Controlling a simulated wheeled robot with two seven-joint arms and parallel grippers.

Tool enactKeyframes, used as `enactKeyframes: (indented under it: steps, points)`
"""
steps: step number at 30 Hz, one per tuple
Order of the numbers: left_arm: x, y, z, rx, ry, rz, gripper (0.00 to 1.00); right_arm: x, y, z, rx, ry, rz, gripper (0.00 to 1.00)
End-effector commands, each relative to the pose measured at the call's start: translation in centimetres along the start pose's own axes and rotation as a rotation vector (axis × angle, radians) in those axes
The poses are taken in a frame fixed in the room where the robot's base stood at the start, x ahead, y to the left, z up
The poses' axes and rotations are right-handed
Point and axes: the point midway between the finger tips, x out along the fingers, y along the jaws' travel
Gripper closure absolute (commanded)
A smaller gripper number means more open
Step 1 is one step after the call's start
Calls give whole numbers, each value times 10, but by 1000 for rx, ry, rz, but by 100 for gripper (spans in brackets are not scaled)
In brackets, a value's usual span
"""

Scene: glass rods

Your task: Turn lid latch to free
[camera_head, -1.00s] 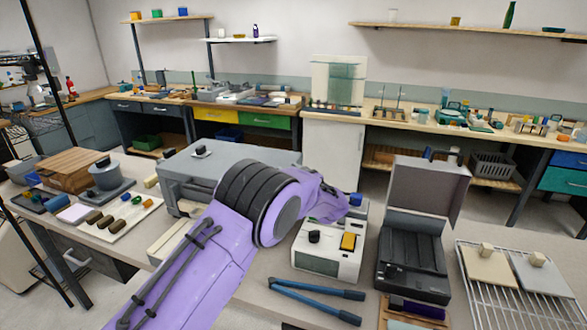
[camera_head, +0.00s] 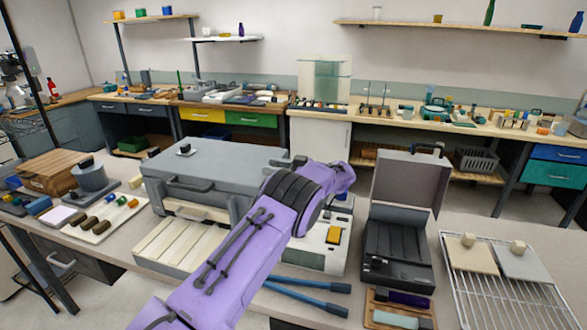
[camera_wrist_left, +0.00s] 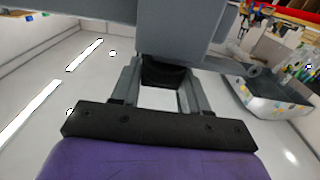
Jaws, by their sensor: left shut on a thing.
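The large grey lidded box (camera_head: 225,168) stands on the near bench, its lid down, with a handle on its front. My left arm reaches past its right end, and the arm hides the fingers in the head view. In the left wrist view, my left gripper (camera_wrist_left: 164,88) is shut on a small dark part (camera_wrist_left: 166,74), apparently the latch, against a grey body (camera_wrist_left: 180,35). How far the latch is turned cannot be told. My right gripper is in neither view.
Right of the arm stand a white device (camera_head: 334,236), partly hidden, and an open dark case (camera_head: 395,240). Blue-handled tools (camera_head: 305,298) lie in front. A wire rack (camera_head: 500,295) is at the far right. A board with small coloured pieces (camera_head: 108,222) lies left.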

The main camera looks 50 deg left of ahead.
Motion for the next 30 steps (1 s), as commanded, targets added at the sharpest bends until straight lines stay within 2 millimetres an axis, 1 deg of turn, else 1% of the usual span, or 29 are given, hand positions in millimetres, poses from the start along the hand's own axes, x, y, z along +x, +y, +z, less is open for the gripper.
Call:
enactKeyframes:
  steps: [1,6,16,17,18,19,27,29,30]
  points:
    - [4,-4,8,10,-8,-23,100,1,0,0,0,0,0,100]
    - [11,-7,8,9,-8,-47,100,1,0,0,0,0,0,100]
    - [11,-7,8,10,-8,-49,100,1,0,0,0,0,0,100]
    - [11,-7,8,10,-8,-49,49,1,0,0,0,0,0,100]
    - [11,-7,8,10,-8,-49,36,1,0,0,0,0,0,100]
    - [11,-7,8,10,-7,-48,34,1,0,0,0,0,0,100]
    - [10,-5,4,4,-4,-42,34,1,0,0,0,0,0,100]
    - [6,-4,5,3,-3,-41,34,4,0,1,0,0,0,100]
    - [1,-4,6,2,-2,-39,34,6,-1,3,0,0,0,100]
